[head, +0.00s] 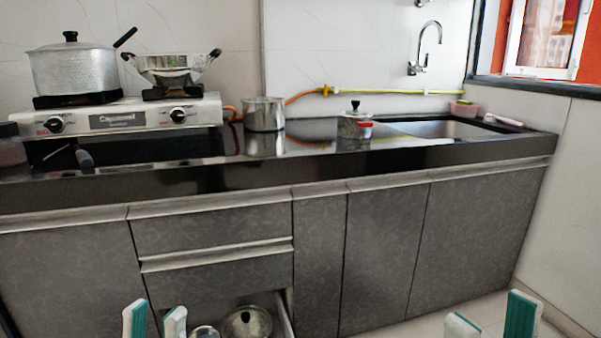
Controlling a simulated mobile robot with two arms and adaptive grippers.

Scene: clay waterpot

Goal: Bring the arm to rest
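My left gripper (154,320) shows at the bottom edge, left of centre, in front of the cabinets. Its two teal and white fingertips stand apart with nothing between them, so it is open. My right gripper (490,319) shows at the bottom right, above the pale floor in the picture. Its fingertips are spread wider, also open and empty. Only the fingertips of both grippers are in view; the rest of both arms is hidden below the frame. No clay waterpot is in view.
A black counter (330,148) carries a gas stove (125,118), a pot (75,72), a pan (172,70), a steel container (264,114) and a sink (445,129). Below, an open drawer (284,315) holding cookware juts out near my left gripper. Pale floor shows at right.

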